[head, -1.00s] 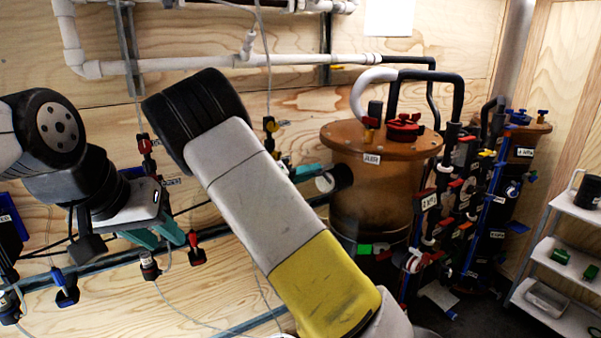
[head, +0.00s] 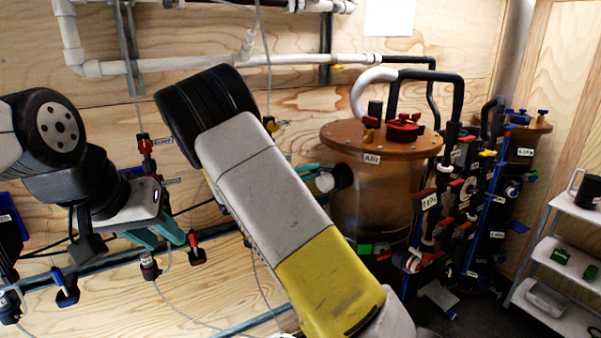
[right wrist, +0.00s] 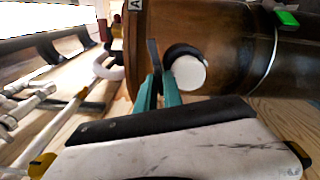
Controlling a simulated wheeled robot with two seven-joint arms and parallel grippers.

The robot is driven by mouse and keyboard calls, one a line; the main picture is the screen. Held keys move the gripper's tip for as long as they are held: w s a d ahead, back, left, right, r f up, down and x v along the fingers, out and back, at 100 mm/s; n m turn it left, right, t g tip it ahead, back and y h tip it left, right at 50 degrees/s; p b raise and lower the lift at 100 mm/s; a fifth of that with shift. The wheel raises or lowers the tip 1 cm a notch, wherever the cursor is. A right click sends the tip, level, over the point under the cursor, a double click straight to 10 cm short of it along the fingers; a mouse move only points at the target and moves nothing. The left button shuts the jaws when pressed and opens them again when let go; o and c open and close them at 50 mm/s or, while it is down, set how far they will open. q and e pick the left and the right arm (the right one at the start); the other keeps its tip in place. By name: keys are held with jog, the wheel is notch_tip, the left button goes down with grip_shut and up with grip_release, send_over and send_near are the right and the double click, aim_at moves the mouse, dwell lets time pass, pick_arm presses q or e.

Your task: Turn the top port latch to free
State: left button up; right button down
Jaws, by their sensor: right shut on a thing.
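The brown cylindrical tank (head: 375,195) stands right of centre in the head view and fills the top of the right wrist view (right wrist: 225,60). On its side is a port with a black collar (head: 343,176) and a white round end (right wrist: 189,72). My right gripper (right wrist: 156,90), with teal fingers, is shut on a thin dark latch lever (right wrist: 152,52) beside the port. In the head view my right arm hides most of that gripper (head: 308,170). My left gripper (head: 176,238) has its teal fingers apart, near a red-handled valve (head: 196,247), with nothing visible between them.
White pipes (head: 230,62) run along the plywood wall. A cluster of valves and black and blue pipes (head: 465,200) stands right of the tank. A white shelf unit (head: 560,275) is at far right. A blue-handled valve (head: 66,288) is at lower left.

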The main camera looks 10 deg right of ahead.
jog(key=shift+f, duration=0.1)
dwell(0.5)
jog(key=c, duration=1.5)
grip_release()
jog(key=shift+c, duration=0.2)
jog(key=shift+a, duration=0.1)
jog(key=v, duration=0.7)
jog(key=shift+s+a, duration=0.2)
jog(key=shift+a, duration=0.1)
